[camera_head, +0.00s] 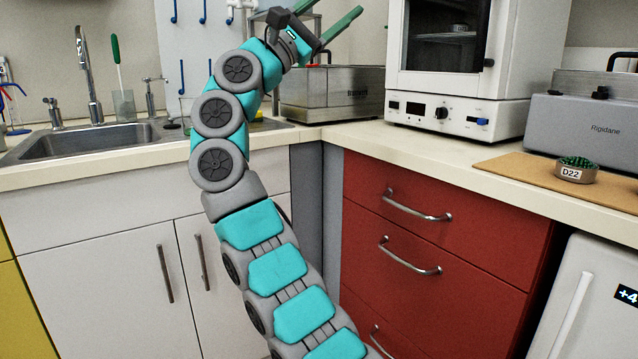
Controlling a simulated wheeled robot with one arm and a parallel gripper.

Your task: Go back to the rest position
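My gripper (328,10) is at the top of the head view, raised above the counter corner at the end of my teal and grey arm. Its two green fingers stand apart and point up to the right. One finger is partly cut off by the top edge of the picture. I see nothing held between them. My arm rises from the bottom centre, bending left and then right towards the gripper.
A sink (70,148) with a tall tap (88,75) is on the left. A metal box (335,95) stands in the corner behind my arm. A white oven (455,60), a grey Rigidane unit (590,125) and a D22 dish (574,171) on a brown mat (515,172) are right.

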